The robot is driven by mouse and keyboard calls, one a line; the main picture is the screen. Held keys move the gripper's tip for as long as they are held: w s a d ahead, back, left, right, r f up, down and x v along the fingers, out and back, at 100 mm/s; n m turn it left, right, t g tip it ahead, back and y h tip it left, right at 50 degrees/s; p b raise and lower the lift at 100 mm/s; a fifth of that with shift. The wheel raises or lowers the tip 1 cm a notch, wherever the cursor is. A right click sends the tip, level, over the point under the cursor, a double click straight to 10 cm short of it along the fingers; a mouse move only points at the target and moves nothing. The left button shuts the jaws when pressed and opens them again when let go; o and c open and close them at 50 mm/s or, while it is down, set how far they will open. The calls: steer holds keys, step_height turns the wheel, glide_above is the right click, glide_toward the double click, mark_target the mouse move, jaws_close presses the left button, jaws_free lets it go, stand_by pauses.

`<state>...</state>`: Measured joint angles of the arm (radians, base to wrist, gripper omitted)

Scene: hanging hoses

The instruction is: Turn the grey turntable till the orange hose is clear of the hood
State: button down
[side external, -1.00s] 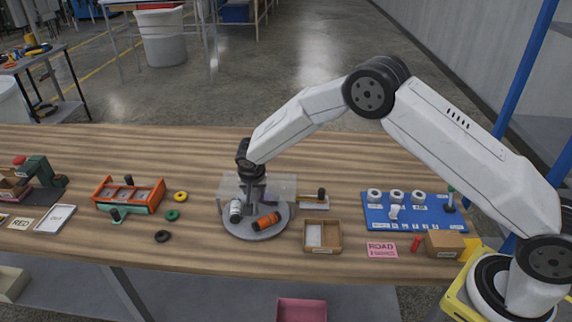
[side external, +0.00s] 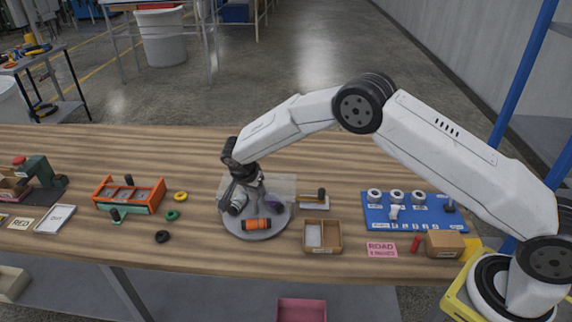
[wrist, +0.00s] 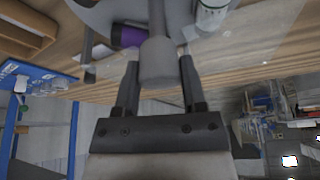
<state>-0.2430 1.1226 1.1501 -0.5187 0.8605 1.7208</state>
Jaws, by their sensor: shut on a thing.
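The grey turntable (side external: 284,222) stands on the bench, and part of its disc shows in the wrist view (wrist: 92,12). The orange hose (side external: 257,225) lies at the disc's front, on the near side of the clear hood (side external: 284,186). A white hose (side external: 237,204) is at the left of the disc, and a purple hose (side external: 271,203) is at the right, behind the orange one. My gripper (side external: 247,188) is over the disc, tilted. In the wrist view its fingers (wrist: 159,68) are shut on a grey upright post (wrist: 157,58). The orange hose is out of the wrist view.
A small wooden tray (side external: 338,237) stands right of the turntable, with a black-knobbed item (side external: 321,196) behind it. A blue board (side external: 430,213) is further right. An orange-green box (side external: 130,195) and several rings (side external: 173,215) are at left. Bare wood lies in front of the rings.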

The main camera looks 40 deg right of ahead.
steer(key=shift+m+g, duration=0.4)
steer(key=shift+m, duration=0.6)
steer(key=shift+c, duration=0.8)
jaws_free()
steer(key=shift+r, duration=0.1)
steer(key=v, duration=0.7)
steer(key=shift+a+r, duration=0.2)
steer(key=shift+r, duration=0.05)
